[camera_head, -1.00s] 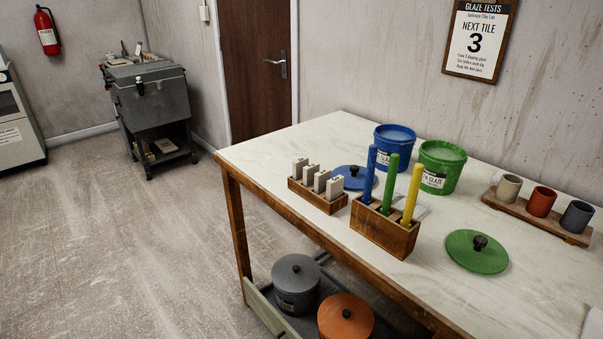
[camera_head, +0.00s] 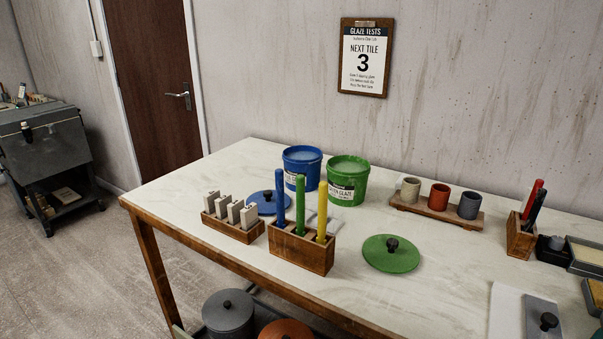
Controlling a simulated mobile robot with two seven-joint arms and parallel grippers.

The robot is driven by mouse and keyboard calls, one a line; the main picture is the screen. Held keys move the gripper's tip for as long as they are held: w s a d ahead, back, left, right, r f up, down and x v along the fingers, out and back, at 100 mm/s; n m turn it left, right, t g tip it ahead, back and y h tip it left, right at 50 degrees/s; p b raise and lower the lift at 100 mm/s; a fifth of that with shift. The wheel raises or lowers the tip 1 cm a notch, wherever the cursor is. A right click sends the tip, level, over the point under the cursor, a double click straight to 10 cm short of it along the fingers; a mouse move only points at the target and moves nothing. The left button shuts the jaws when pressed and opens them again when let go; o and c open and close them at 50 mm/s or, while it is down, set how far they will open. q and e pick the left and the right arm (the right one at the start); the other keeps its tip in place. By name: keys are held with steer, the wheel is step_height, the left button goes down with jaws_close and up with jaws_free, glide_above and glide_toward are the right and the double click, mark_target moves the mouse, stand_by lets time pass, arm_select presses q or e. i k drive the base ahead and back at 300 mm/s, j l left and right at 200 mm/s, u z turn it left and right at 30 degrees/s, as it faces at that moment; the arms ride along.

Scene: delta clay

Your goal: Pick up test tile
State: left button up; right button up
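Several pale test tiles (camera_head: 235,211) stand upright in a row in a small wooden rack (camera_head: 233,232) near the table's front left edge. Small dark marks show on their tops, too small to read. A sign (camera_head: 363,57) on the wall reads "GLAZE TESTS, NEXT TILE 3". Neither of my grippers shows in the head view.
The table (camera_head: 170,203) also holds a wooden block (camera_head: 300,249) with blue, green and yellow sticks, a blue bucket (camera_head: 302,168), a green bucket (camera_head: 347,181), blue (camera_head: 265,203) and green (camera_head: 391,255) lids, and cups on a stand (camera_head: 437,206). The front right surface is partly clear.

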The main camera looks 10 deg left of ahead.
mark_target(209, 198)
steer(key=j+z, duration=0.2)
steer(key=z, duration=0.2)
steer(key=j+z, duration=0.25)
steer(key=z, duration=0.15)
steer(key=j+z, duration=0.2)
steer(key=z, duration=0.2)
steer(key=k+j+z, duration=0.2)
steer(key=j, duration=0.2)
steer(key=k+j+z, duration=0.2)
steer(key=k+j, duration=0.15)
steer(key=j, duration=0.15)
steer(key=k+j+z, duration=0.1)
steer(key=j, duration=0.25)
steer(key=k+j, duration=0.25)
